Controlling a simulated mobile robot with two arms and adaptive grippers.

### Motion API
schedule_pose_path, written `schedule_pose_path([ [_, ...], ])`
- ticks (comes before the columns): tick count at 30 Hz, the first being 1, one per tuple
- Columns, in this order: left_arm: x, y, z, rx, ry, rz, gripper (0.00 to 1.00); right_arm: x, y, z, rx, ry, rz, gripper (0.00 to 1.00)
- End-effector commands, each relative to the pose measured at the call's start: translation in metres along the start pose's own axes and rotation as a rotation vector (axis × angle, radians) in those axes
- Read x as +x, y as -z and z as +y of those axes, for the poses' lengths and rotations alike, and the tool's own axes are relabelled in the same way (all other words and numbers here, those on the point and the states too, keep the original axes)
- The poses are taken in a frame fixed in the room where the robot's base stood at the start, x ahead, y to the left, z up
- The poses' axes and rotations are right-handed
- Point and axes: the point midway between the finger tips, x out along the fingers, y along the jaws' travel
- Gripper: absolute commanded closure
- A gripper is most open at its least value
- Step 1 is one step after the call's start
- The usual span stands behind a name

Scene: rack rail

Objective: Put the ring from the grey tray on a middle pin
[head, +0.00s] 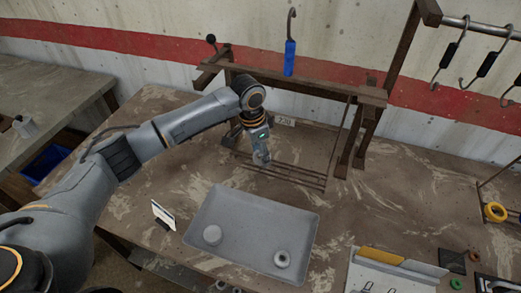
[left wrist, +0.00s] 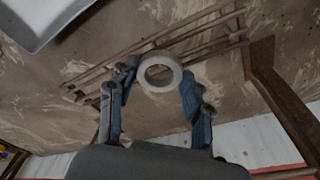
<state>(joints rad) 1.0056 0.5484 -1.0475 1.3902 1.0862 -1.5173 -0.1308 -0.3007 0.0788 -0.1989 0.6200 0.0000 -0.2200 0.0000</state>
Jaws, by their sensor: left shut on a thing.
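My left gripper (head: 261,155) is over the table at the wooden rack, beyond the grey tray (head: 250,222). In the left wrist view my left gripper (left wrist: 158,76) is shut on a pale ring (left wrist: 160,58), with a finger on either side and its hole open to the camera. The held ring is hard to make out in the head view. Thin brown bars (head: 300,178) lie under and behind the gripper; they also show in the left wrist view (left wrist: 210,34). I cannot tell a middle pin apart. My right gripper is not in view.
A blue-handled hook (head: 290,58) hangs above the rack's wooden beam (head: 320,86). A yellow ring (head: 495,212) is at the far right.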

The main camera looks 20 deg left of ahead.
Motion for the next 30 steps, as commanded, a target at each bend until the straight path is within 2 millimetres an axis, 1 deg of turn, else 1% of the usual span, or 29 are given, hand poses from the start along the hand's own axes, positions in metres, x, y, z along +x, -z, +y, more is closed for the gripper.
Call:
schedule_pose_path([
  [21, 0.021, -0.003, 0.0, -0.001, 0.0, 0.0, 0.82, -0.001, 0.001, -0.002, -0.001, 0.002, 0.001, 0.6],
  [30, 0.023, -0.003, 0.0, 0.0, 0.001, 0.001, 0.82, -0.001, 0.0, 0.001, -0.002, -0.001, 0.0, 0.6],
])
